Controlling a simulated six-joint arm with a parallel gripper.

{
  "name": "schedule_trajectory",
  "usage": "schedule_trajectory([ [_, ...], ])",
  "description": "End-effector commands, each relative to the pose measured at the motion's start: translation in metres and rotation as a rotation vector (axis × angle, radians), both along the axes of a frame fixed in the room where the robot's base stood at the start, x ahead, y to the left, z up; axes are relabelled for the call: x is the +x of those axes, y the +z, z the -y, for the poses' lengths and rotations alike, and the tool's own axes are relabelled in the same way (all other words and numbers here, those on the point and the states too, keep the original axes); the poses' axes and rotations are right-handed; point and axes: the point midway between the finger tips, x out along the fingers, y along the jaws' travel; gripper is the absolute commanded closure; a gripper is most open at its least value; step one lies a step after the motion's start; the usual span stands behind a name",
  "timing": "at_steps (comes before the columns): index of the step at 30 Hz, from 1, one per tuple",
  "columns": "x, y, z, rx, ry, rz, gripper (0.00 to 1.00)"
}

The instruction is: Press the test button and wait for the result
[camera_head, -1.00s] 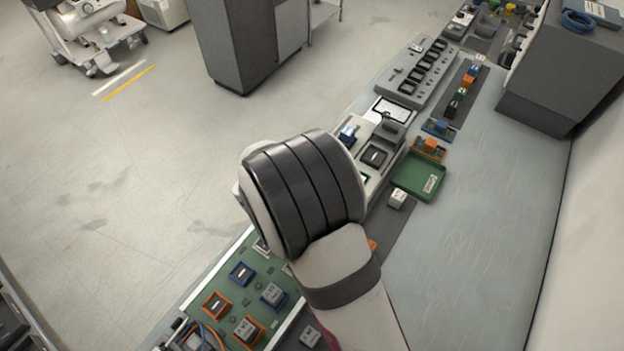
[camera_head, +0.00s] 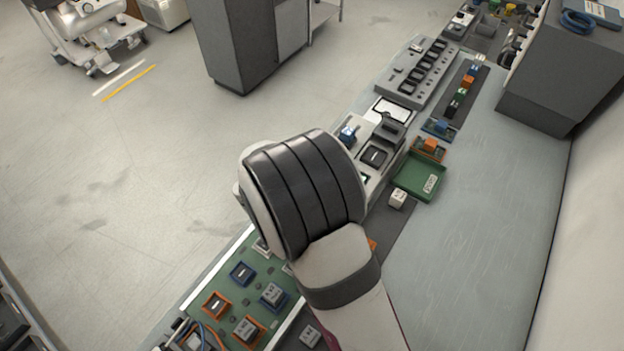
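My arm (camera_head: 310,200) reaches over the bench from the bottom, and its dark ribbed joint covers the middle of the view. My gripper is not visible; it is hidden behind or beyond this part of the arm. Just past the joint is a grey-white test unit (camera_head: 397,157) with a dark square socket (camera_head: 374,157), a dark raised block (camera_head: 389,131) and a small blue part (camera_head: 348,134) on its left edge. The near part of this unit is hidden by my arm. I cannot tell which part is the test button, and no result light is readable.
A green tray (camera_head: 419,191) and a small white block (camera_head: 398,198) lie right of the unit. A green board (camera_head: 242,318) with several square modules is at the lower left. A row of dark sockets (camera_head: 424,68) stands farther back. A dark grey box (camera_head: 560,85) bounds the right; the bench (camera_head: 470,240) is bare there.

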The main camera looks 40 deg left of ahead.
Motion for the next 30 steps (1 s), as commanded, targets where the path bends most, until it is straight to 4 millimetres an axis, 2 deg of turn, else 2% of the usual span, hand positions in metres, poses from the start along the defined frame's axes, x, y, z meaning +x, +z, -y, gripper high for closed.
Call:
schedule_trajectory([
  [22,0.0000,-0.0002,0.0000,0.000,0.000,0.000,1.00],
  [30,0.0000,-0.0086,0.0001,-0.001,-0.001,-0.001,1.00],
])
